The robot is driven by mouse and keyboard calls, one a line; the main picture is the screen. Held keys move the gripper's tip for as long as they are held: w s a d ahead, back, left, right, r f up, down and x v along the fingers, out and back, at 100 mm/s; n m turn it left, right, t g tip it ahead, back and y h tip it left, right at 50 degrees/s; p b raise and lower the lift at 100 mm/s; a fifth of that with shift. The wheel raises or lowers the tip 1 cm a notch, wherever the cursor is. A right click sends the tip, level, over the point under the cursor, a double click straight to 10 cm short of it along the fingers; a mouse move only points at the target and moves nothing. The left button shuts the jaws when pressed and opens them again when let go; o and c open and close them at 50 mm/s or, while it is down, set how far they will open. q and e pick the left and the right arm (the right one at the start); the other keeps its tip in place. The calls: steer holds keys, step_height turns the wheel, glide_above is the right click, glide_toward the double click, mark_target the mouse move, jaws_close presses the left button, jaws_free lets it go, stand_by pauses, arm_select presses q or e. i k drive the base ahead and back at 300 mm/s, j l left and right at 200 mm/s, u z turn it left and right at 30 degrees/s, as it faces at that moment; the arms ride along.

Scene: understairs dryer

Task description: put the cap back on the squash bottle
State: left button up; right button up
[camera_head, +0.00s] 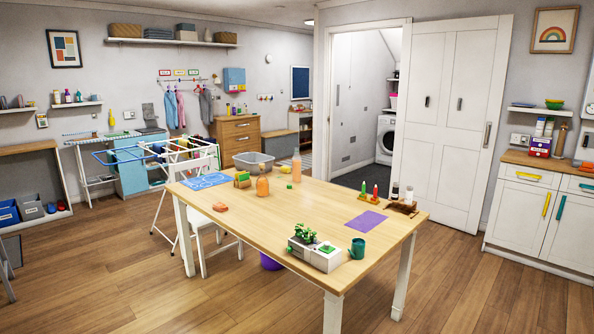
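A bottle with orange contents (262,187) stands upright on the wooden table (300,216), toward its left part. A second, paler pinkish-orange bottle (296,168) stands behind it to the right. I cannot tell for certain which is the squash bottle, or whether either has a cap on. A small yellow-green item (289,187) lies on the table between and in front of the bottles; it is too small to tell if it is the cap. Neither of my grippers is in view.
A white chair (205,205) stands at the left. Floor in front is clear.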

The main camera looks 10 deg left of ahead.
mark_target(296, 160)
steer(key=i+j+u, duration=0.1)
steer(key=i+u, duration=0.3)
steer(key=i, duration=1.85)
steer(key=i+j, duration=0.1)
steer(key=j, duration=0.95)
steer(key=i+j, duration=0.15)
steer(key=j, duration=0.4)
steer(key=j+u, duration=0.1)
steer(key=j, duration=0.4)
steer(key=i+j, duration=0.15)
steer(key=j, duration=0.4)
steer(key=i+j, duration=0.1)
steer(key=j, duration=0.4)
